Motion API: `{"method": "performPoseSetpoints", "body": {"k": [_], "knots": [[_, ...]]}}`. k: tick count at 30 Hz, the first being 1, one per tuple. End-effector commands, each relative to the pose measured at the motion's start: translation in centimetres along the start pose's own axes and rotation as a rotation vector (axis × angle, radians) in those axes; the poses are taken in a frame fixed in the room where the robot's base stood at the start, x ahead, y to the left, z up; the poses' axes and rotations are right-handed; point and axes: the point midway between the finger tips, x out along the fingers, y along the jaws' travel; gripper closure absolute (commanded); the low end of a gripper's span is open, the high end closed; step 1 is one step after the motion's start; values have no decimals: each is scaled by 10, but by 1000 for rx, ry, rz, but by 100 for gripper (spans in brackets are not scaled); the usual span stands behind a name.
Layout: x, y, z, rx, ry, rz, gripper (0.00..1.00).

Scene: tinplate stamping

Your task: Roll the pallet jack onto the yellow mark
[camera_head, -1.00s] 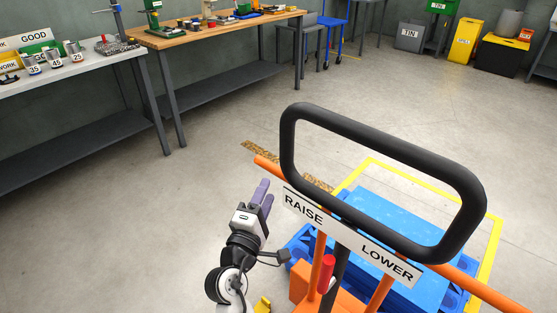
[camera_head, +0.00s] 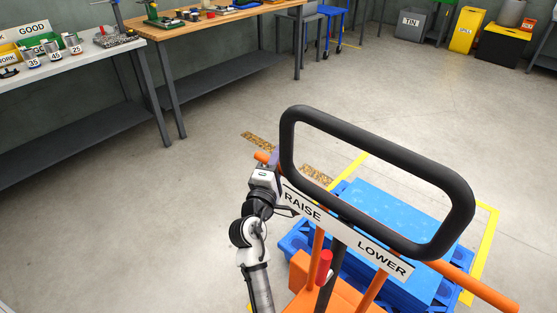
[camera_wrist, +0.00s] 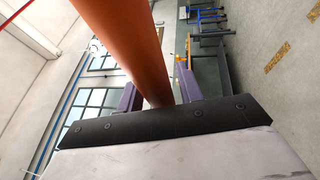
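The pallet jack has a black loop handle (camera_head: 455,190), an orange crossbar (camera_head: 470,285), a RAISE/LOWER plate and an orange body (camera_head: 300,270). It fills the lower right of the head view. A blue load (camera_head: 400,215) on a blue pallet (camera_head: 295,240) is in front of it. The yellow mark (camera_head: 487,245) is a floor outline, partly hidden by the jack and load; its lines show beyond and right of the load. My gripper (camera_head: 267,160) is at the crossbar's left end. In the wrist view the orange bar (camera_wrist: 135,45) passes between its purple fingers, with a gap visible beside the right finger.
A grey-topped bench (camera_head: 90,50) and a wooden workbench (camera_head: 215,20) stand along the left and back wall. Bins, one yellow (camera_head: 465,30), stand at the back right. Worn brown floor strips (camera_head: 260,142) lie beyond the crossbar. The floor between is clear.

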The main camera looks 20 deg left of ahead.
Motion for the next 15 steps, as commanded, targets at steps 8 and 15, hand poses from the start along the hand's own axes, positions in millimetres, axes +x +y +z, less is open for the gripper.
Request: {"method": "performPoseSetpoints", "body": {"k": [8,15], "knots": [[0,0,0,0,0,0,100],[0,0,0,0,0,0,100]]}}
